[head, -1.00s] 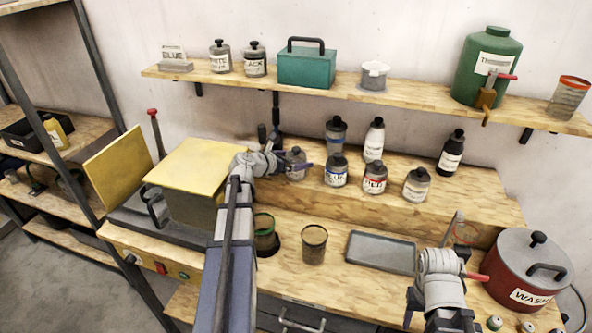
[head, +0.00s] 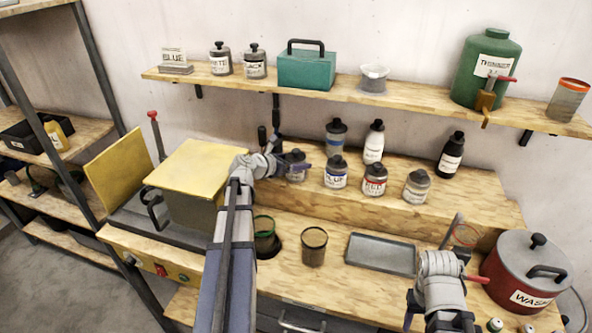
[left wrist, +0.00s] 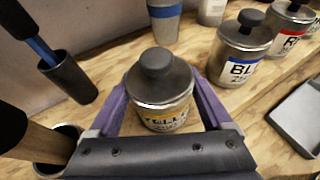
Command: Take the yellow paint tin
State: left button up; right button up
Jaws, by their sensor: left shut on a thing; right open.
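The yellow paint tin (left wrist: 160,92) is a small metal tin with a dark lid and knob and a yellow-banded label reading "YELL", partly hidden by my gripper. It stands upright on the raised wooden step, at the left end of the row of tins, and also shows in the head view (head: 296,167). My left gripper (head: 290,168) is shut on it, with a purple finger on each side of the tin in the left wrist view (left wrist: 160,112). My right gripper (head: 462,262) is open and empty at the lower right, near the grey tray.
The blue tin (head: 336,172), red tin (head: 374,180) and another tin (head: 416,186) stand to the right. Bottles stand behind. A dark holder with a blue-handled tool (left wrist: 68,78) is close on the left. A shelf (head: 425,96) runs above. The grey tray (head: 381,254) is empty.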

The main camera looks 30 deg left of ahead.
pick_arm(q)
jog(key=shift+r, duration=0.2)
notch_tip(320, 180, up, 18)
jog(key=p, duration=1.8)
jog(key=shift+f, duration=0.25)
